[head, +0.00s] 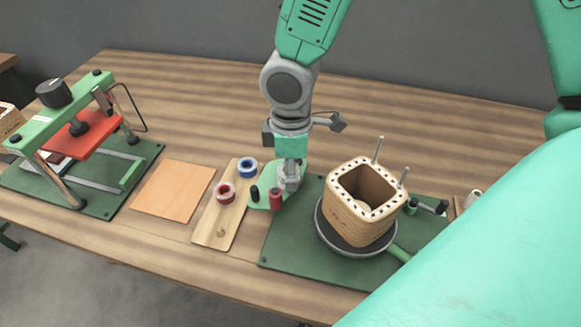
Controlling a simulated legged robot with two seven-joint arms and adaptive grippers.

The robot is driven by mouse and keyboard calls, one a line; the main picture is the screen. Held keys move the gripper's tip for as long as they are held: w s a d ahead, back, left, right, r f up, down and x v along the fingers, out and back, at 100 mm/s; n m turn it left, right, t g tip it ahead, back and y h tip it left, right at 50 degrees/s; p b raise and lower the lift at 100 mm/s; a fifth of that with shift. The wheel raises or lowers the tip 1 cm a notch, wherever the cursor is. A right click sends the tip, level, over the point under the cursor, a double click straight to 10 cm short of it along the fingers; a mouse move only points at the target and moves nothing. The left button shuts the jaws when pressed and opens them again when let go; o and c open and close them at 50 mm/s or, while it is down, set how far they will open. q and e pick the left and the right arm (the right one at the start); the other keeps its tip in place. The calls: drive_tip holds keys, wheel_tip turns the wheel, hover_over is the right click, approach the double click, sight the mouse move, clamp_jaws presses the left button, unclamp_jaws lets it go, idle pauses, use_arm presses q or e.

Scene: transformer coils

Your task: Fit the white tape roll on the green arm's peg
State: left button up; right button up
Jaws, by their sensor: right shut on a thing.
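My right gripper (289,182) reaches down from the top middle. It is shut on a small pale thing that looks like the white tape roll, low over the right part of the green arm (264,203). The fingers hide most of the roll. A black knob and a red spool (276,199) stand on the green arm, left of and in front of the gripper. The peg under the gripper is hidden, so I cannot tell whether the roll is around it. My left gripper is not in view.
A wooden board (212,238) carries a red roll (225,193) and a blue roll (247,168); its near end is bare. A wooden coil former (358,213) stands on a round dark plate to the right. A green press (66,120) and an orange sheet (173,190) are left.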

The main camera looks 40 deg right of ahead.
drive_tip(key=shift+f, duration=0.1)
drive_tip(key=o, duration=1.4)
drive_tip(key=shift+c, duration=0.2)
wheel_tip(320, 180, up, 5)
drive_tip(key=p, duration=0.5)
